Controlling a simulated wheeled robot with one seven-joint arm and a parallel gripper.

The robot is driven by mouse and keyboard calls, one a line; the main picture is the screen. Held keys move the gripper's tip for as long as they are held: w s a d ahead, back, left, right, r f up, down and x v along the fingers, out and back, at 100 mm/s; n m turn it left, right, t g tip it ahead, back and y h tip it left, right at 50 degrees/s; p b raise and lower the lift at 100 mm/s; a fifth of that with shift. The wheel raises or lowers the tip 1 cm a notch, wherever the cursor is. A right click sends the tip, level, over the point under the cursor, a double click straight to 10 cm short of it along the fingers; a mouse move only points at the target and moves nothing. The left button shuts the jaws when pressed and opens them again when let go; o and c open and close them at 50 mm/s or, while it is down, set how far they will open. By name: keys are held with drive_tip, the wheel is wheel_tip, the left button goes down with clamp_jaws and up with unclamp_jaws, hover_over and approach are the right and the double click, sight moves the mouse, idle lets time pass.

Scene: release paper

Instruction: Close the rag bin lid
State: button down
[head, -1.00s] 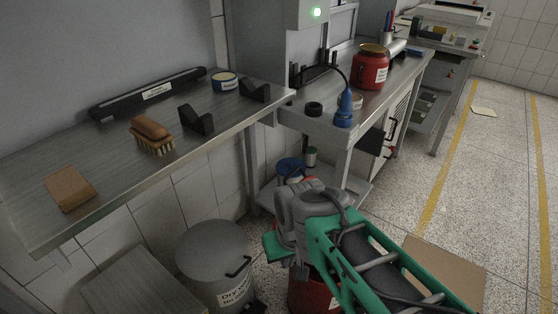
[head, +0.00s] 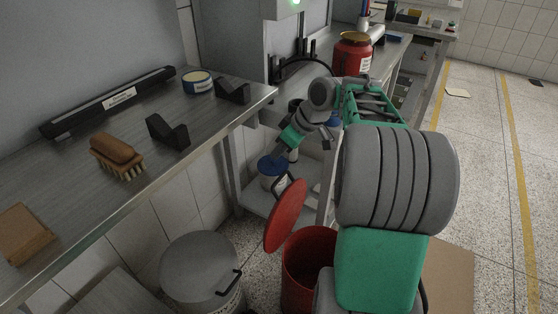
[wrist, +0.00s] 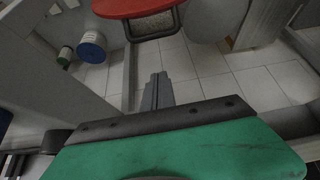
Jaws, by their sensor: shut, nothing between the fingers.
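The red rag bin (head: 308,262) stands on the floor at the lower middle of the head view, partly hidden by my arm. Its round red lid (head: 286,216) stands steeply tilted at the bin's left side, so the mouth is open. A dark loop handle (head: 284,186) is on the lid's upper left. My gripper (head: 277,155) is shut and empty, above and beyond the lid, apart from it in the head view. In the wrist view my shut fingers (wrist: 157,88) point toward the floor, and the red lid (wrist: 140,8) with its handle (wrist: 152,36) lies at the top edge.
A grey lidded bin (head: 203,266) stands left of the red bin. A bench (head: 185,152) with a brush (head: 117,155) runs along the left. A blue-topped can (head: 270,172) sits on a low shelf behind the lid. Speckled floor is open at right.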

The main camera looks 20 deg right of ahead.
wheel_tip(320, 180, down, 8)
drive_tip(key=b, duration=0.2)
drive_tip(key=shift+w+a, duration=0.15)
idle(0.4)
